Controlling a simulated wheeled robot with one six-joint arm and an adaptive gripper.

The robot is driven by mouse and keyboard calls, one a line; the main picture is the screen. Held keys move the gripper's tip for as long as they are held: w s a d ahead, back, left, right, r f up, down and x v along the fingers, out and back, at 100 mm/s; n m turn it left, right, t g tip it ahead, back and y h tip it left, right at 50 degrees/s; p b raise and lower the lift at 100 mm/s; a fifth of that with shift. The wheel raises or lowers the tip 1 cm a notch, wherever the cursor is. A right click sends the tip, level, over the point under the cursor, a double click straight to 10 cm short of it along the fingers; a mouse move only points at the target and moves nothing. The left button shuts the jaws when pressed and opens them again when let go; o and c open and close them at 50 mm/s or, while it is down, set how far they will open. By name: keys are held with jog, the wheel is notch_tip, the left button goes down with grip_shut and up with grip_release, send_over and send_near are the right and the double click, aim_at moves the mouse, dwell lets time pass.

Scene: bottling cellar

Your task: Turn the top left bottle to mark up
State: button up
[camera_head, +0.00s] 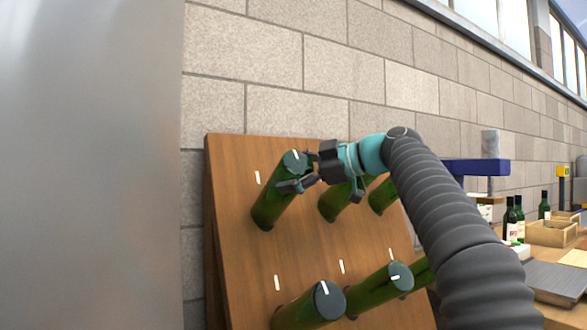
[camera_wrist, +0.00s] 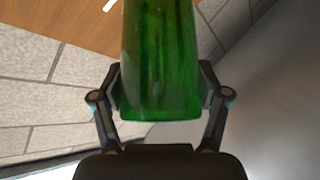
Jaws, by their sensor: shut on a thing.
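The wooden rack board (camera_head: 235,205) leans by the wall with several green bottles stuck in it, their bases facing out. The top left bottle (camera_head: 272,205) has a dark base with a white mark near its top, tilted slightly left of straight up. A white line on the board sits up and left of this bottle. My gripper (camera_head: 297,176) is shut on the top left bottle near its base end. In the wrist view the green bottle (camera_wrist: 160,60) lies between both fingers; its base face is hidden there.
Other bottles stick out to the right (camera_head: 333,203) and below (camera_head: 322,303), close to my arm. A block wall (camera_head: 250,60) stands behind. At the right, a bench holds upright bottles (camera_head: 511,220) and a wooden tray (camera_head: 552,233). A grey surface fills the left.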

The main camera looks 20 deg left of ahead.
dwell(0.3)
jog(key=o, duration=1.2)
jog(key=shift+c, duration=0.2)
jog(key=shift+d, duration=0.1)
jog(key=v, duration=1.1)
jog(key=shift+d, duration=0.4)
